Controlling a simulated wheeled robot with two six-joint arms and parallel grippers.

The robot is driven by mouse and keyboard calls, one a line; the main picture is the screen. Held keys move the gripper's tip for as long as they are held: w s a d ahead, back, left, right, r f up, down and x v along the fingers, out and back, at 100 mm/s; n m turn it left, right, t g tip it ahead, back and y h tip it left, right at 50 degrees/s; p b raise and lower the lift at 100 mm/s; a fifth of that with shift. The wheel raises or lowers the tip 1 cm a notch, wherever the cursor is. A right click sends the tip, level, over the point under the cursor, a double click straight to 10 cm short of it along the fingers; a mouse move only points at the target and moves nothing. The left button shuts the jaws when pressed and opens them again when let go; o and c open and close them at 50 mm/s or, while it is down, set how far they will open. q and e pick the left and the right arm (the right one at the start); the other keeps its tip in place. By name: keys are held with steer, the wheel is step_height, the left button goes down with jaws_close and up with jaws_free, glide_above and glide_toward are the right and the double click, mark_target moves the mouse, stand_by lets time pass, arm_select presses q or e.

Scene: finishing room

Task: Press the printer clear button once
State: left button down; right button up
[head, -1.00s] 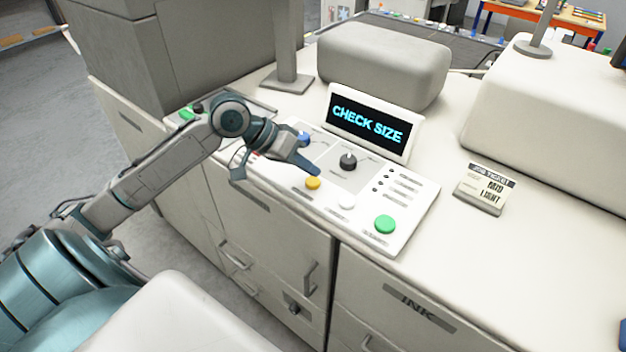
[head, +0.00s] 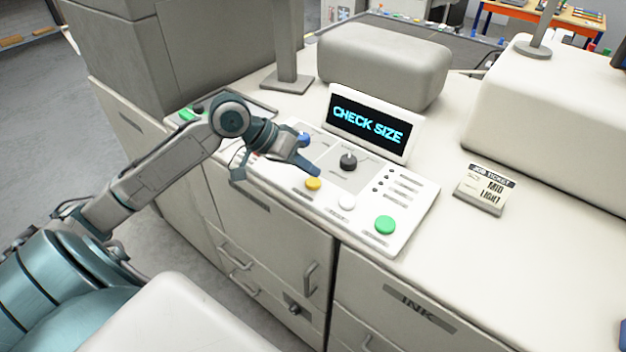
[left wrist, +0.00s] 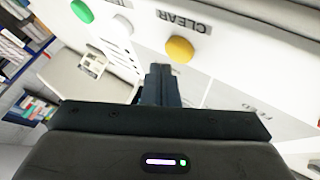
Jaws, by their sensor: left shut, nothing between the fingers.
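The yellow button (head: 313,184) sits on the white control panel (head: 405,229). In the left wrist view the yellow button (left wrist: 179,49) is beside a label reading CLEAR (left wrist: 184,22). My left gripper (head: 317,173) is shut and empty, its fingertips just behind the yellow button in the head view. In the left wrist view the fingertips (left wrist: 162,72) show a little below and left of the button. I cannot tell the height gap between them, and no contact is visible. My right gripper is not in view.
The panel also has a white button (head: 347,202), a green button (head: 385,224), a blue button (head: 304,139) and a black knob (head: 348,161). A display (head: 367,125) reads CHECK SIZE. A job ticket (head: 486,190) stands to the right on open counter.

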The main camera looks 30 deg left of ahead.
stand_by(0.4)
arm_select(q)
steer(key=shift+f, duration=0.1)
steer(key=shift+f, duration=0.3)
steer(key=shift+f, duration=0.4)
stand_by(0.6)
steer(key=shift+r+p, duration=0.8)
steer(key=shift+p, duration=0.25)
